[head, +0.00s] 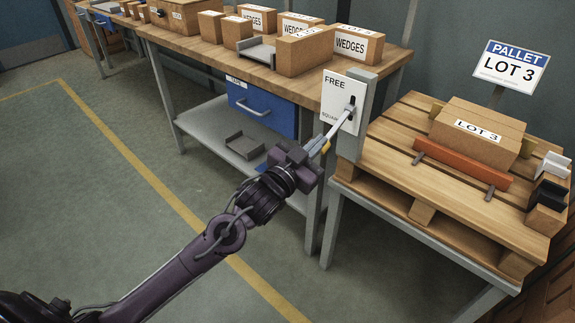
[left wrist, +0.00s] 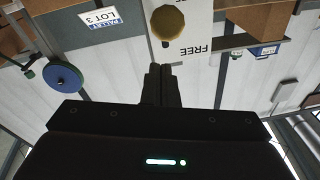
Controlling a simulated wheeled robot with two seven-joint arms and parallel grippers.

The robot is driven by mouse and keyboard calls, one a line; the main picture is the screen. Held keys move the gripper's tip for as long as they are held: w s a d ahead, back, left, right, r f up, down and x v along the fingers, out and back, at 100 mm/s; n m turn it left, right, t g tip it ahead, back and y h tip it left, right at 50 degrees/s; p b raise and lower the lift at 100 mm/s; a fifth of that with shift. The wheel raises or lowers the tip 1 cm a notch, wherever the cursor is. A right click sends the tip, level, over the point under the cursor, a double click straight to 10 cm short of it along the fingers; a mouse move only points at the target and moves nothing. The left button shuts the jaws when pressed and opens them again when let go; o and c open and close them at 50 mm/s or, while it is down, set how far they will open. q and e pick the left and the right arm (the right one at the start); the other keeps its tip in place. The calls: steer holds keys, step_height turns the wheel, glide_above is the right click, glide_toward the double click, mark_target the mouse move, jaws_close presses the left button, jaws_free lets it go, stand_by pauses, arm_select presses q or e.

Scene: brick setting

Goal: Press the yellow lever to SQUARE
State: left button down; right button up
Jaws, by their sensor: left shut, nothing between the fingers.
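A white plate (head: 335,97) with the words FREE at its top and SQUARE lower down is fixed to a grey post beside the pallet stand. In the left wrist view the yellow knob (left wrist: 167,22) shows in front of the plate, whose FREE lettering is upside down. My left gripper (head: 315,152) is shut and empty, close by the yellow end. I cannot tell whether they touch. My right gripper is out of view.
A workbench (head: 225,56) with cardboard boxes stands behind, with a blue drawer (head: 262,108) and a lower shelf (head: 205,130). To the right, a wooden pallet (head: 398,170) holds a LOT 3 box (head: 478,135) and an orange bar (head: 460,163). The floor at left is clear.

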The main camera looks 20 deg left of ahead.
arm_select(q)
steer(key=r+v, duration=0.1)
steer(key=v, duration=0.9)
steer(key=shift+s+p, duration=0.3)
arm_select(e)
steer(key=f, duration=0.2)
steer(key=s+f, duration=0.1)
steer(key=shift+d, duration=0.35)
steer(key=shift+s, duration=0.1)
